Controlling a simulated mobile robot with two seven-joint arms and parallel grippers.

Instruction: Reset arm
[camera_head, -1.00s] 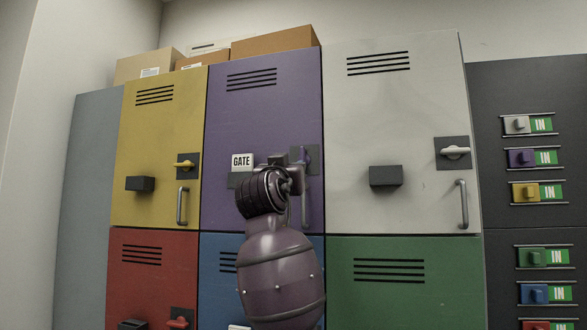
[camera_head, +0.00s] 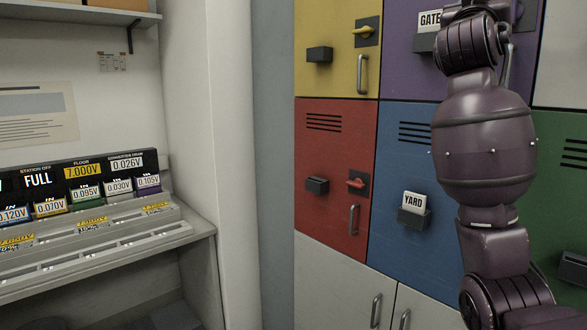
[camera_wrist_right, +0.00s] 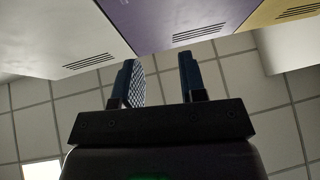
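My right arm (camera_head: 485,150) rises through the right side of the head view, in front of the blue locker (camera_head: 396,160) and the purple locker (camera_head: 398,55). Its hand is at the top edge of that view, and the fingers cannot be made out there. In the right wrist view my right gripper (camera_wrist_right: 158,65) has two dark fingers spread apart with nothing between them. The purple locker front (camera_wrist_right: 175,22) shows beyond the fingertips. I cannot tell whether they touch it. My left gripper is not in view.
A yellow locker (camera_head: 332,20) and a red locker (camera_head: 335,220) have protruding handles. The blue locker holds a YARD card (camera_head: 413,203); the purple one holds a GATE card (camera_head: 429,19). At left, a charging console (camera_head: 90,250) stands beyond a white wall edge (camera_head: 205,150).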

